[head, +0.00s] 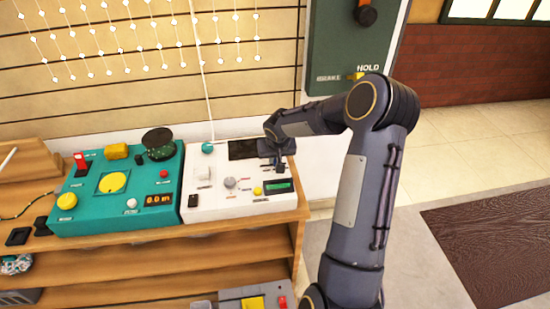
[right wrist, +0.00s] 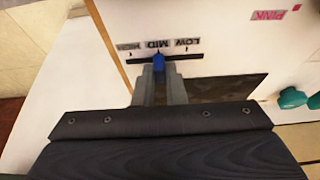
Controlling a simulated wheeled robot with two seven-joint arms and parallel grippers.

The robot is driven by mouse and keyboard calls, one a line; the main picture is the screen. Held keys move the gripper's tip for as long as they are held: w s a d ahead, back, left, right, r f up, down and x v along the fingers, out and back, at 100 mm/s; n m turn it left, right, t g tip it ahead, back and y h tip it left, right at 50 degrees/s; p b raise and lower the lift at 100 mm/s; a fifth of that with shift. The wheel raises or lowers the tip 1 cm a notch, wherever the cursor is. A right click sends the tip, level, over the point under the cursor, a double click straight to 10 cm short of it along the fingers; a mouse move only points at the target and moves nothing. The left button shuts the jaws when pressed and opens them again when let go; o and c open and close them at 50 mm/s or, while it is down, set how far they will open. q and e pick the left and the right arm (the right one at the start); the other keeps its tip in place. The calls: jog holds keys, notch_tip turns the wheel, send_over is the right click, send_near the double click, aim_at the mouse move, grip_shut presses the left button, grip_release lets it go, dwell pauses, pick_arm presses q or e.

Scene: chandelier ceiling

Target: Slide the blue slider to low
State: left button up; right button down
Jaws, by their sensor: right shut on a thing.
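The blue slider (right wrist: 158,62) shows in the right wrist view, in a dark horizontal slot (right wrist: 185,56) on the white panel. The labels LOW, MID and HIGH appear upside down along the slot, with LOW to the right and HIGH to the left. The slider stands by MID. My right gripper (right wrist: 160,82) is shut on the slider, one finger on each side of it. In the head view, my right gripper (head: 279,160) is at the right back of the white panel (head: 210,205) and hides the slider. My left gripper is not in view.
A teal panel (head: 90,212) with knobs and a red switch stands left of the white one on a wooden shelf (head: 150,265). A green box marked HOLD (head: 335,45) hangs behind. A teal knob (right wrist: 292,98) and dark screen (head: 243,149) are near my right gripper.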

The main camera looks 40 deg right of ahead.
aim_at(264, 164)
jog(key=w+a+b, duration=0.1)
jog(key=a+b, duration=0.1)
jog(key=a, duration=0.1)
jog(key=shift+w+f, duration=0.15)
jog(key=shift+w, duration=0.2)
jog(key=c, duration=1.5)
grip_release()
jog(key=shift+a, duration=0.15)
jog(key=shift+r, duration=0.35)
jog(key=shift+p+v, duration=0.3)
jog(key=shift+v, duration=3.4)
